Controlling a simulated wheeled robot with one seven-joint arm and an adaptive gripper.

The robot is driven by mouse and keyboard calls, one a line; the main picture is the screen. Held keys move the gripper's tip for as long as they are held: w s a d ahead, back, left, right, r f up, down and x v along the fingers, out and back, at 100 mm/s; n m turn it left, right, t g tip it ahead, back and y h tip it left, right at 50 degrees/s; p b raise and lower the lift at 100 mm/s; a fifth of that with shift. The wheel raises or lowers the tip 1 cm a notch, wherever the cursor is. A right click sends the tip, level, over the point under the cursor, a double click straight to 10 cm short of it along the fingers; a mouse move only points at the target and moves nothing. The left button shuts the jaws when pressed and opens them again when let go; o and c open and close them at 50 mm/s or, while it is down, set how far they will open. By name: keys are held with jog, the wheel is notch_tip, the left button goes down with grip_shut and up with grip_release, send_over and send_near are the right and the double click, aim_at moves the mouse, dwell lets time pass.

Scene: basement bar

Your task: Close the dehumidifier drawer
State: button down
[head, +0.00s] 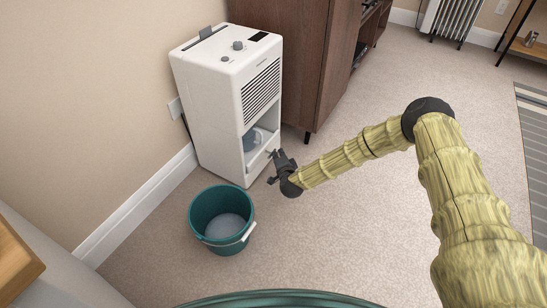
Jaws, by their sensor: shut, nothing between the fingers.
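The white dehumidifier (210,105) stands upright on the carpet against the wall, with two knobs and a dark panel on top and a slatted vent on its front. Low in its front is an opening with the white drawer (262,154) in it and a bluish-grey part inside. How far the drawer stands out is hard to tell. My gripper (276,166) is shut and empty, just right of the drawer front. Whether it touches the drawer cannot be told from this view.
A teal bucket (204,215) with a white-gripped handle stands on the carpet in front of the dehumidifier. A dark wooden cabinet (310,55) stands close to its right. A radiator (452,18) is at the back. The carpet right of my gripper is clear.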

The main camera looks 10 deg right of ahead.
jog(key=shift+w+a+r, duration=0.15)
jog(key=shift+w+a, duration=0.05)
jog(key=shift+a, duration=0.05)
jog(key=shift+r, duration=0.1)
jog(key=d+p+v, duration=0.3)
jog(key=p+v, duration=0.3)
jog(key=v, duration=0.7)
jog(key=s+a+f+n+g+y, duration=0.1)
jog(key=s+a+f+n+g, duration=0.2)
jog(key=s, duration=0.7)
jog(key=s+a+f+n+g+y, duration=0.1)
jog(key=s+a+f+n+g, duration=0.2)
jog(key=s, duration=0.8)
jog(key=s+d+r+n+g+h, duration=0.1)
jog(key=s+d+r+n+g, duration=0.15)
jog(key=s+d, duration=0.4)
jog(key=s+d+r+n+g+h, duration=0.1)
jog(key=s+d+n+g, duration=0.15)
jog(key=s, duration=0.75)
jog(key=s+d+r+n+g+h, duration=0.1)
jog(key=s+d+g, duration=0.2)
jog(key=s+d, duration=0.45)
notch_tip(320, 180, up, 37)
jog(key=s+a+p, duration=0.1)
jog(key=p, duration=3.6)
jog(key=shift+s+a+h, duration=0.2)
jog(key=shift+a+h, duration=0.1)
jog(key=shift+a, duration=0.1)
